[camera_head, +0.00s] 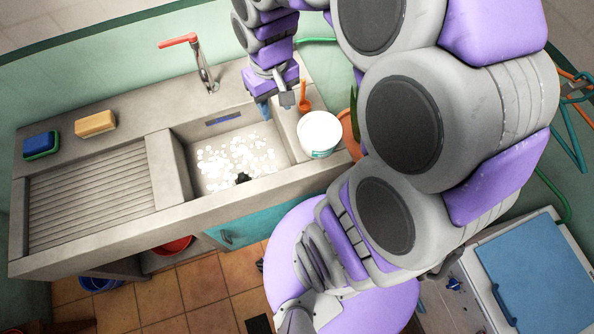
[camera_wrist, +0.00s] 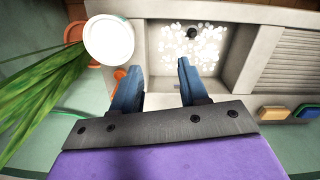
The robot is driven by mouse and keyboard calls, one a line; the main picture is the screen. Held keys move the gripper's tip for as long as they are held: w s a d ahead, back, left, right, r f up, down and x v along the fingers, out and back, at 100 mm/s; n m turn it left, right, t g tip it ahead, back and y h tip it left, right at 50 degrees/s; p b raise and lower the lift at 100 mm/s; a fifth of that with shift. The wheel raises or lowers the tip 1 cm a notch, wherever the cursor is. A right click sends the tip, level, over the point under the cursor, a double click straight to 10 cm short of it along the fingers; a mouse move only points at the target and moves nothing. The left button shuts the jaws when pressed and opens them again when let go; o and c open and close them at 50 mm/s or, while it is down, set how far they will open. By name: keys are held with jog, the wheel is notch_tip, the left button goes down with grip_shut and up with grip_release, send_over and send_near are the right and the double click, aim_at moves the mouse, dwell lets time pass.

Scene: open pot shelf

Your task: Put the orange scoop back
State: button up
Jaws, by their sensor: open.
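The orange scoop (camera_head: 304,97) is at the right end of the counter, just behind a white tub (camera_head: 319,135). In the wrist view only a small orange part of the scoop (camera_wrist: 119,73) shows, between the tub (camera_wrist: 108,38) and my left finger; the rest is hidden. I cannot tell whether the scoop touches the tub. My gripper (camera_wrist: 160,66) is open, with two blue fingers apart and nothing between them. In the head view my gripper (camera_head: 272,105) is left of the scoop, over the back right corner of the sink.
The sink basin (camera_head: 280,157) has white spots and a dark drain. A red-handled tap (camera_head: 207,75) rises behind it. A terracotta pot (camera_head: 347,123) with a plant is right of the tub. Sponges (camera_head: 96,123) lie far left beside the ribbed drainboard (camera_head: 90,200).

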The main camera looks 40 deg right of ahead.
jog(key=s+a+r, duration=0.1)
jog(key=s+a, duration=0.2)
jog(key=s, duration=0.5)
jog(key=s+a+r+g, duration=0.1)
jog(key=s+a, duration=0.2)
jog(key=s, duration=0.6)
jog(key=shift+s+r+n, duration=0.2)
jog(key=shift+n, duration=0.1)
jog(key=shift+d, duration=0.25)
